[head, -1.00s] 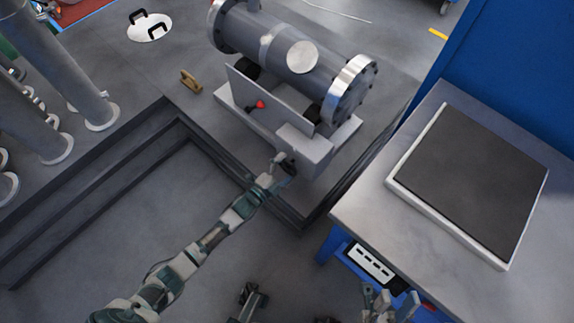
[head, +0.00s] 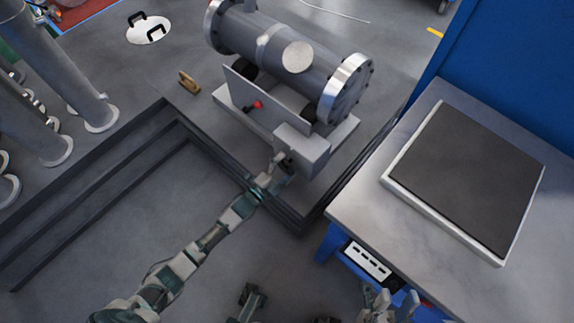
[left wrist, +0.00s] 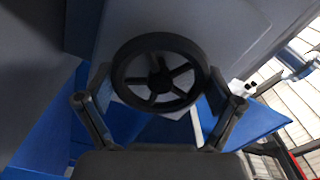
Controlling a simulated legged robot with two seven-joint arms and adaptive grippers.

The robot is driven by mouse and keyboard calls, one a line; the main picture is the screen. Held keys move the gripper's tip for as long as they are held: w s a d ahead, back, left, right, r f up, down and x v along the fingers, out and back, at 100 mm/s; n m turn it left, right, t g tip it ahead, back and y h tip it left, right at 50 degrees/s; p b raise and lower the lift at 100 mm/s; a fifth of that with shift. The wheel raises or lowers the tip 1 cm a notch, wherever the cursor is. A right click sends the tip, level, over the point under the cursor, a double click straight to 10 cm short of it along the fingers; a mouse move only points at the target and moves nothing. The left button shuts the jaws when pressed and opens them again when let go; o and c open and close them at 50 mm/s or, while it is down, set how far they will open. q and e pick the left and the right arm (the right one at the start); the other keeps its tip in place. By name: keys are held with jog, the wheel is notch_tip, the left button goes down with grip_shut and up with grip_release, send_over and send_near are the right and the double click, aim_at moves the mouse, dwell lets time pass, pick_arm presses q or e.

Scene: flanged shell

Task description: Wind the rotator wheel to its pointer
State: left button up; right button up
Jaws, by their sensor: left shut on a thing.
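The rotator wheel (left wrist: 160,82) is a dark spoked ring in the left wrist view, in front of a pale grey housing. My left gripper (left wrist: 160,98) has one finger on each side of the wheel and is shut on its rim. In the head view my left gripper (head: 282,164) is at the front face of the grey box (head: 302,150) on the shell's stand, and it hides the wheel there. I cannot make out the pointer. My right gripper (head: 388,298) is at the bottom edge of the head view, fingers apart, away from the wheel.
The grey flanged shell (head: 290,60) lies on its stand behind a panel with a red knob (head: 257,104). A workbench (head: 350,200) with a dark-topped slab (head: 465,175) stands at the right. A stepped pit edge (head: 225,155) runs below the stand. Pipes (head: 60,70) stand at the left.

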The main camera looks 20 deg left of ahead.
pick_arm(q)
jog(key=shift+s+a+f, duration=0.1)
jog(key=shift+a+f, duration=0.3)
jog(key=shift+f, duration=0.1)
dwell(0.3)
jog(key=o, duration=0.8)
jog(key=shift+a, duration=0.1)
jog(key=shift+s+r, duration=0.15)
jog(key=shift+s, duration=0.3)
jog(key=v, duration=1.1)
jog(key=shift+a, duration=0.15)
